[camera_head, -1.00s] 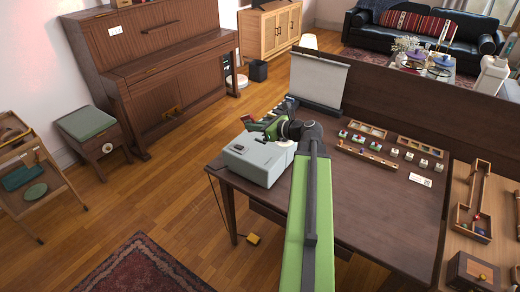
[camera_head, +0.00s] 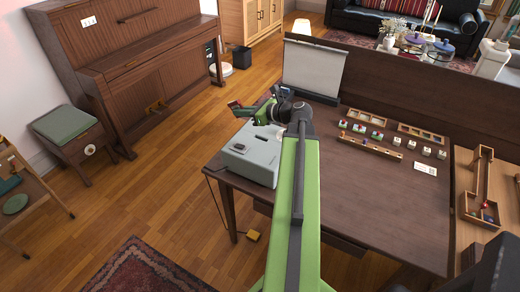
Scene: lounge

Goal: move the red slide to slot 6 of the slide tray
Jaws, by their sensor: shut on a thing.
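My gripper (camera_head: 247,110), at the end of the green arm, is above the back of the grey projector-like box (camera_head: 252,155). A small reddish thing shows at its tips, apparently the red slide (camera_head: 234,104). The gripper is shut on it; the fingers are small and partly hidden by the wrist. A long, narrow wooden rack (camera_head: 370,147) lies on the dark table right of the arm and may be the slide tray. Its slot numbers are too small to read, so I cannot pick out slot 6.
A white screen (camera_head: 314,70) stands at the table's back. Wooden boxes (camera_head: 420,134) and several small pale blocks (camera_head: 426,152) are on the dark table (camera_head: 375,205), with a white card (camera_head: 425,170). The table's front right is clear. A wooden marble run (camera_head: 480,190) is at right.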

